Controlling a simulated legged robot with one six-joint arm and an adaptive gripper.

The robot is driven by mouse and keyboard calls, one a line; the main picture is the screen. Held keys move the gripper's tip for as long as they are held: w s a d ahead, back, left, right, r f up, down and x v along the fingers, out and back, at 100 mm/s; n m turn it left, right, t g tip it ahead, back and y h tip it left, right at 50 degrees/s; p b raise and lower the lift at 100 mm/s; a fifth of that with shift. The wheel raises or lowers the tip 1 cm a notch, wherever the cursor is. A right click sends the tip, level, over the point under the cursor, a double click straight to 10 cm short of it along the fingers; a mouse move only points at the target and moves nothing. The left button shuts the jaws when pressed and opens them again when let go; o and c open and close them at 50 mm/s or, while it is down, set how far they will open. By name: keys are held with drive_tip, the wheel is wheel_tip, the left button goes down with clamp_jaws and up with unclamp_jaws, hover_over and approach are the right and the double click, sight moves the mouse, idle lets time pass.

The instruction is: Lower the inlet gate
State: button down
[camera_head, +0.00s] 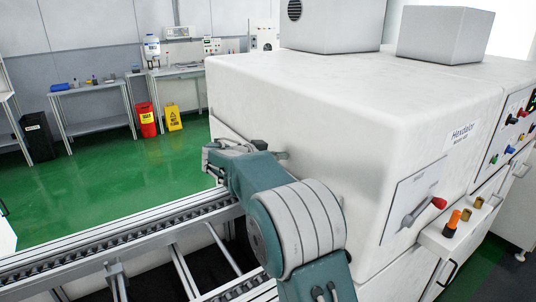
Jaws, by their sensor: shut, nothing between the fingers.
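The machine (330,110) is a large white cabinet filling the right half of the view. A lever with a red knob (439,203) sits on a pale panel on its front face, the handle slanting up to the right. I cannot tell a gate at the machine's left side, where my arm hides the end of the conveyor (110,235). My teal and grey arm reaches up from the bottom centre. My gripper (214,160) is at its far end, small and partly hidden, shut and empty, by the cabinet's left side and apart from the red-knobbed lever.
A small shelf with orange and brass knobs (454,219) juts from the machine's front, near a control panel (510,125). The conveyor frame crosses the lower left. Benches (90,92), a red bin (146,120) and a yellow sign (173,117) stand behind open green floor.

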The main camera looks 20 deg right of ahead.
sight(287, 165)
drive_tip(key=shift+a+f, duration=0.1)
drive_tip(key=shift+f, duration=0.8)
drive_tip(key=shift+a+f, duration=0.4)
drive_tip(key=shift+f, duration=0.25)
drive_tip(key=shift+d, duration=0.1)
drive_tip(key=shift+d, duration=0.2)
